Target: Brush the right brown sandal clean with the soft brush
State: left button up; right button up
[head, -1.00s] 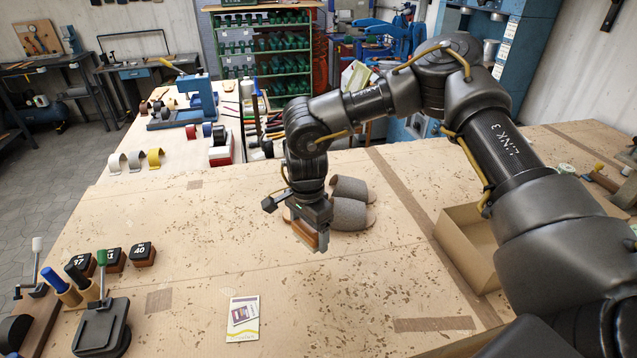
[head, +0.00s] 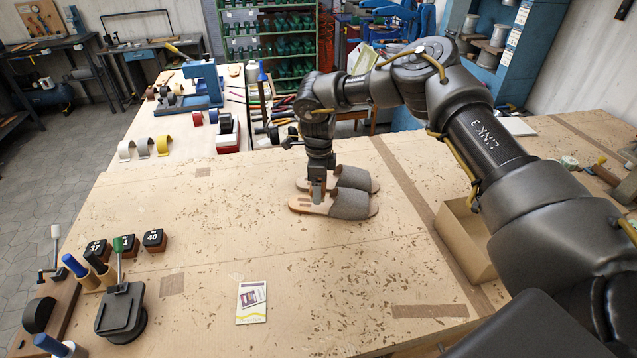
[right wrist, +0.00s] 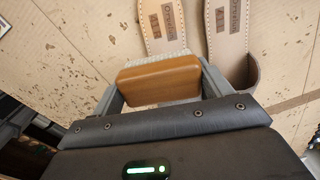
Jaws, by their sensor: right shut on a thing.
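Two sandals with tan insoles and grey-brown felt straps lie side by side on the workbench, straps to the right in the head view. The near one, which I take as the right brown sandal (head: 350,205), also shows in the right wrist view (right wrist: 161,28); the other sandal (head: 357,177) lies just behind it. My right gripper (head: 318,198) points down over the near sandal's insole, left of its strap. It is shut on the soft brush (right wrist: 158,80), a brown wooden block with pale bristles. The brush overlaps the sandal; I cannot tell whether the bristles touch. My left gripper is not in view.
An open cardboard box (head: 463,240) stands to the right. A small card (head: 251,302) lies at the front of the workbench (head: 220,235). Numbered blocks (head: 154,239) and a black press-like tool (head: 122,312) stand at the left. The bench around the sandals is clear.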

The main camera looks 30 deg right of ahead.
aim_at(319, 207)
jog(key=shift+f+b, duration=1.75)
jog(key=shift+f, duration=0.7)
jog(key=shift+f, duration=0.5)
jog(key=shift+r, duration=0.1)
jog(key=shift+w, duration=0.1)
jog(key=shift+w+d+b, duration=0.55)
jog(key=shift+w+d, duration=0.15)
jog(key=shift+w, duration=0.25)
jog(key=shift+p, duration=0.35)
